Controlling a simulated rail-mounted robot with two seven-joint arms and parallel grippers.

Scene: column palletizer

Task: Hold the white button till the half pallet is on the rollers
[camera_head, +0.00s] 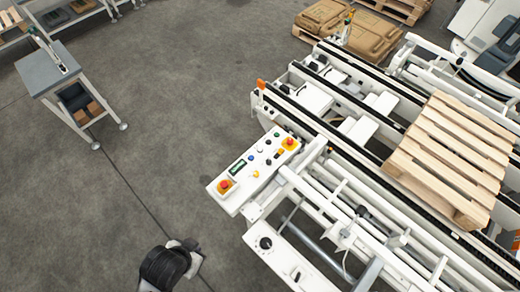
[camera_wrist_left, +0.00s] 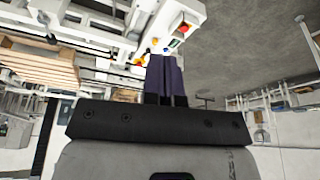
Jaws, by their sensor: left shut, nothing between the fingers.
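The white control panel (camera_head: 247,196) stands at the corner of the machine, with red mushroom buttons at both ends, a small display and several small coloured buttons. The white button is too small to single out against the white panel. A wooden slatted pallet (camera_head: 455,155) lies flat on the conveyor's dark rails at the right; it also shows in the left wrist view (camera_wrist_left: 38,68). My left gripper (camera_head: 190,245) is low in the head view, left of and apart from the panel. Its dark fingers (camera_wrist_left: 165,58) are shut and empty, pointing towards the panel. My right gripper is not in view.
The white conveyor frame (camera_head: 310,282) with tubes and rails fills the right side. A grey-topped workstation (camera_head: 40,72) stands at the upper left. Brown stacked goods (camera_head: 345,30) sit on a pallet at the back. The grey floor left of the panel is clear.

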